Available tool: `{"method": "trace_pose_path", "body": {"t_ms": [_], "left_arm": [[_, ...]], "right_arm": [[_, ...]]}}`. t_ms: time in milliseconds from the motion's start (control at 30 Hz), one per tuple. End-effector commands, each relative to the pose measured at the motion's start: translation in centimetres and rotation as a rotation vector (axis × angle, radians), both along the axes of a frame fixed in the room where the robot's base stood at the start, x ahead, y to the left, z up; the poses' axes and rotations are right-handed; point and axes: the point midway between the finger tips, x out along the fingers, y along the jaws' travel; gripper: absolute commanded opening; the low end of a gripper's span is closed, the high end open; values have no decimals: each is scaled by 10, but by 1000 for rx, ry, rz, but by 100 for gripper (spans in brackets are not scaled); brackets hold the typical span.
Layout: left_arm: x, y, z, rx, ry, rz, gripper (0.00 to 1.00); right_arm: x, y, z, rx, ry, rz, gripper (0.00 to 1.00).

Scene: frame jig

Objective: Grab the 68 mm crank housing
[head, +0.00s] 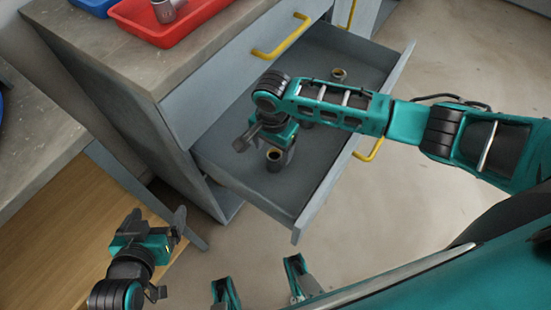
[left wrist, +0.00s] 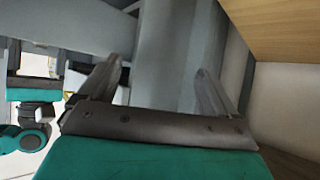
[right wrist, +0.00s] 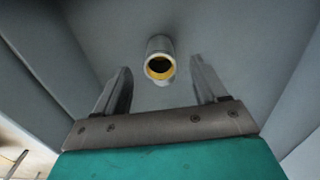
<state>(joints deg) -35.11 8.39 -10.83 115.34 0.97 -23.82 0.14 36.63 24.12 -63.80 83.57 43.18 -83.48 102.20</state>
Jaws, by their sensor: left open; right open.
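Grey hollow cylindrical housings with a yellow-brown inner ring stand in the open drawer (head: 235,172). The near housing (head: 275,160) is just below my right gripper (head: 265,147).
A red tray (head: 205,28) holding a grey part (head: 165,10) sits on the grey countertop (head: 110,50), beside a blue container (head: 95,5). Yellow handles (head: 282,38) stick out from the drawer fronts. The drawer walls surround my right gripper. Floor lies open at the right.

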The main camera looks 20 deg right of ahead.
Motion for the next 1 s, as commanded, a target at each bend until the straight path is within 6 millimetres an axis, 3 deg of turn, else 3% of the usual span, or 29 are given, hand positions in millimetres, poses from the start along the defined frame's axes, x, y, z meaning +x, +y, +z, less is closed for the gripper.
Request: {"method": "trace_pose_path", "body": {"t_ms": [33, 200, 500, 1000], "left_arm": [[1, -1, -7, -2, 0, -2, 92], [2, -6, -8, -9, 2, -13, 92], [6, -10, -1, -14, -11, -19, 92], [6, -6, -3, -9, -9, -13, 92]], "right_arm": [[0, -2, -13, -4, 2, -1, 72], [0, -1, -33, -1, 2, -1, 72], [0, -1, -35, -1, 1, 0, 71], [0, -1, -35, -1, 1, 0, 23]]}}
